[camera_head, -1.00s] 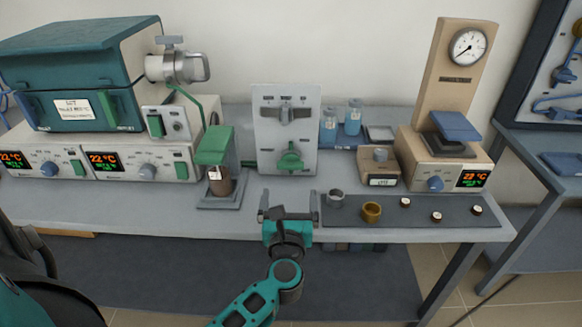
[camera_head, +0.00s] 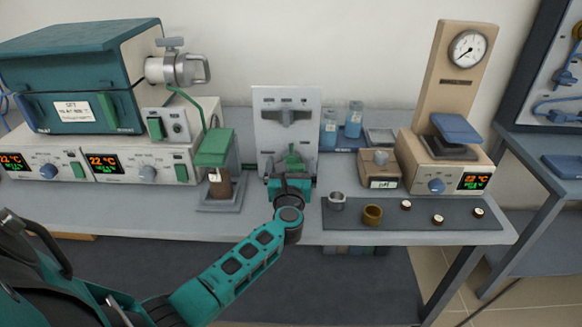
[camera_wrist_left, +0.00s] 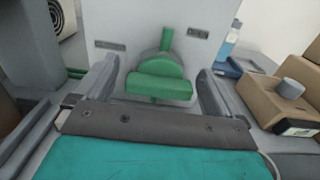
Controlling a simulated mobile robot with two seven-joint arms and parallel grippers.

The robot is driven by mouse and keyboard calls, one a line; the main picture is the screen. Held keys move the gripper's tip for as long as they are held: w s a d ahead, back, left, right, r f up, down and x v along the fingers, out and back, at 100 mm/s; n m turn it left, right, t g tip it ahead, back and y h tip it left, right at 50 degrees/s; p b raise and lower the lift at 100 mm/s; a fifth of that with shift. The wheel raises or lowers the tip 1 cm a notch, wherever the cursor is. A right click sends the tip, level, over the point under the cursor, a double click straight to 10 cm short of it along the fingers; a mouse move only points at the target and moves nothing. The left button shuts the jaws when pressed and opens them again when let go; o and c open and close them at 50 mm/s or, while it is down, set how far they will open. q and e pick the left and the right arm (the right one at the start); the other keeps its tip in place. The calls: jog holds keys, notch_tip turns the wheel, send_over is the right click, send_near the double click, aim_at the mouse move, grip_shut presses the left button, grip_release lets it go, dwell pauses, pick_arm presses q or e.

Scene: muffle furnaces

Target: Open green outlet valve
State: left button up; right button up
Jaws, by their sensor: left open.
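The green outlet valve (camera_head: 293,158) is a green knob with an upright tab, low on a light grey panel (camera_head: 268,108). In the left wrist view the green valve (camera_wrist_left: 158,82) lies between the two fingers of my left gripper (camera_wrist_left: 158,92). The fingers are apart, one on each side of it, with gaps visible, and I cannot see them touch it. In the head view my left gripper (camera_head: 290,178) is in front of the valve and hides its lower part. A grey lever valve (camera_head: 287,115) sits higher on the panel. My right gripper is not in view.
A green press-like stand (camera_head: 216,150) is left of the panel. Right of it are blue bottles (camera_head: 328,132), a beige box (camera_head: 380,170) and a gauge unit (camera_head: 440,172). A dark mat (camera_head: 453,222) with small cups lies at the front right. A teal furnace (camera_head: 75,85) stands at the left.

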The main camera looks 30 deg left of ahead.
pick_arm(q)
jog(key=shift+c, duration=0.2)
jog(key=c, duration=0.9)
